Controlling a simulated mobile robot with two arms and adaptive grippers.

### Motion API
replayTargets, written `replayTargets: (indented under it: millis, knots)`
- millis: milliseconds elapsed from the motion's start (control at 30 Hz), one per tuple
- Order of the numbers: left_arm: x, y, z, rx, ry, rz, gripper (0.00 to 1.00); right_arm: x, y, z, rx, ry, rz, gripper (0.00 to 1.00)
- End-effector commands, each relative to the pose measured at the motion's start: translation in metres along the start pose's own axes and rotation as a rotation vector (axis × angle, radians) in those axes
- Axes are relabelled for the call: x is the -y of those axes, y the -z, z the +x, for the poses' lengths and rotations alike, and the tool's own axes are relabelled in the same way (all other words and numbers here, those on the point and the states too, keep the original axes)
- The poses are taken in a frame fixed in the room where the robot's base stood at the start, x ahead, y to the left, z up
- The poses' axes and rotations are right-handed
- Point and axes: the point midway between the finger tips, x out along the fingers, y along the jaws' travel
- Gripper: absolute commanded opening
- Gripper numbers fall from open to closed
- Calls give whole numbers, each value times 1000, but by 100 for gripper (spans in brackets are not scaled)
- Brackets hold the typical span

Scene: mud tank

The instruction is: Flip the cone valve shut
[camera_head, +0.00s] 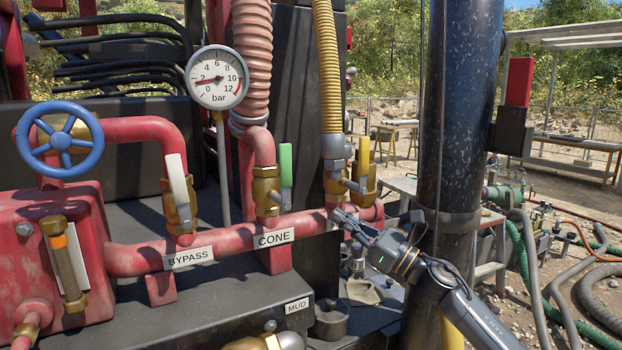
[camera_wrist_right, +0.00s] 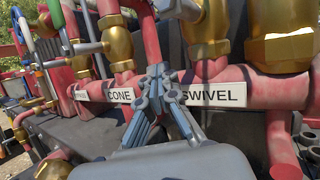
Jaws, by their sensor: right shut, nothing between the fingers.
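The cone valve is a brass body (camera_head: 265,190) on the red pipe, above the "CONE" label (camera_head: 274,238). Its green lever handle (camera_head: 285,165) stands upright, in line with the hose riser above. My right gripper (camera_head: 350,220) is shut and empty, in front of the pipe to the right of and below the cone valve, apart from the green handle. In the right wrist view my shut fingers (camera_wrist_right: 165,82) lie between the "CONE" label (camera_wrist_right: 120,95) and the "SWIVEL" label (camera_wrist_right: 213,94). The cone valve's brass body (camera_wrist_right: 117,45) is up and left there. My left gripper is not in view.
A white-handled bypass valve (camera_head: 177,180) stands left of the cone valve. A yellow-handled valve (camera_head: 363,158) stands right of it, above my right gripper. A black column (camera_head: 455,110) rises close to my right arm. A blue handwheel (camera_head: 60,138) and pressure gauge (camera_head: 217,77) are farther left.

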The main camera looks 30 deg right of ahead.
Motion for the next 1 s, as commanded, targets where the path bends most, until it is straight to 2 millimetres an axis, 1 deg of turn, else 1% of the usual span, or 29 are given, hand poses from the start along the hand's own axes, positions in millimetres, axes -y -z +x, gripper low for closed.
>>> replayTargets:
  millis: [33, 100, 200, 300, 400, 500, 600, 867, 1000]
  knots:
    - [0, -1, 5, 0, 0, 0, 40, -5, -39, 3, 15, -82, -222, 0]
    - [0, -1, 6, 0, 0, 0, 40, -10, -71, 2, 13, -175, -468, 0]
    - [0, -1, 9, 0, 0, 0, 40, -17, -108, -6, 7, -289, -789, 0]
    - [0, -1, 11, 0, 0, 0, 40, -21, -136, -18, -4, -385, -1058, 0]
    - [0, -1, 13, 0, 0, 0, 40, -22, -153, -30, -19, -456, -1253, 0]
    - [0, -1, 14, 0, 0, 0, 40, -22, -162, -38, -31, -498, -1364, 0]
    - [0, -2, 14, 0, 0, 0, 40, -22, -166, -41, -35, -517, -1406, 0]
    - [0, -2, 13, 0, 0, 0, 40, -22, -166, -41, -35, -518, -1408, 0]
    - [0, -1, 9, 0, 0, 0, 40, -24, -166, -36, -34, -518, -1406, 0]
